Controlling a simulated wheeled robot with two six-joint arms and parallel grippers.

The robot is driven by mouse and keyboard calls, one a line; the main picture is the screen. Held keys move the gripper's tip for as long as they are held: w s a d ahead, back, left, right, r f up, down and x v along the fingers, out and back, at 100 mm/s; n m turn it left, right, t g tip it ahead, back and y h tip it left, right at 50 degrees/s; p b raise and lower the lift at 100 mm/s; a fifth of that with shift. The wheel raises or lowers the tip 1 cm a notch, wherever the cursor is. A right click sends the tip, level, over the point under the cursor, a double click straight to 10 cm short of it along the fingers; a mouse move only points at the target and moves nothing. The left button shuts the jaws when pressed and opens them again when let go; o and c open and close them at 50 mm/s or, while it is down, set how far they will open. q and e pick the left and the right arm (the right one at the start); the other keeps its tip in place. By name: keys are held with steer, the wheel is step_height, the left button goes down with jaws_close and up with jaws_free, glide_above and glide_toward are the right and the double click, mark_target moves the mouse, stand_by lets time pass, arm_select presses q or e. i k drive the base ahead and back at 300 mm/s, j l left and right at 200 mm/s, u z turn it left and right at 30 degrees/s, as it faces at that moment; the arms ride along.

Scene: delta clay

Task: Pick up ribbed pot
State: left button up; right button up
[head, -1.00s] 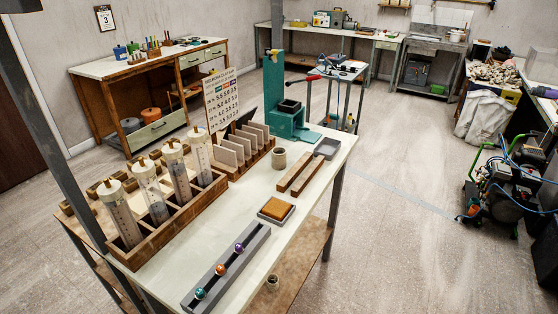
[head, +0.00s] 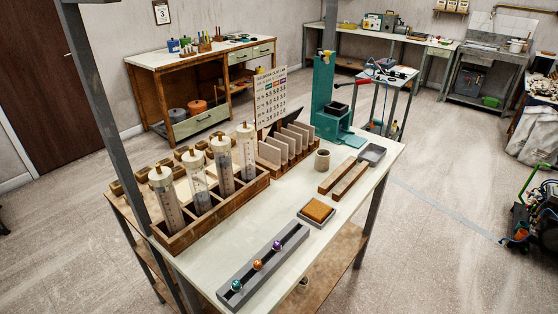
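A small grey-beige pot (head: 322,160) stands upright on the pale bench top, between the rack of upright tiles and two brown bars. It looks like the ribbed pot, but it is too small here to make out ribs. A second small round vessel (head: 303,283) shows partly on the lower wooden shelf, below the bench's front edge. Neither of my grippers is in the head view.
The bench (head: 275,215) also holds a wooden rack of clear cylinders (head: 210,215), a tile rack (head: 285,150), a grey tray with coloured balls (head: 262,265), a sponge-like block (head: 318,210) and a teal press (head: 327,100). Open floor (head: 430,230) lies to the right.

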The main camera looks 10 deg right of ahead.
mark_target(323, 158)
steer(key=i+l+u, duration=0.2)
steer(key=u, duration=0.2)
steer(key=i+l+u, duration=0.1)
steer(key=l+u, duration=0.35)
steer(key=i+l+u, duration=0.1)
steer(key=l+u, duration=0.8)
steer(key=l, duration=0.4)
steer(key=l+u, duration=0.1)
steer(key=l, duration=0.35)
steer(key=k+l+u, duration=0.1)
steer(key=l, duration=0.4)
steer(key=k+l+u, duration=0.1)
steer(key=l, duration=0.35)
steer(key=k+l+u, duration=0.1)
steer(key=l, duration=0.4)
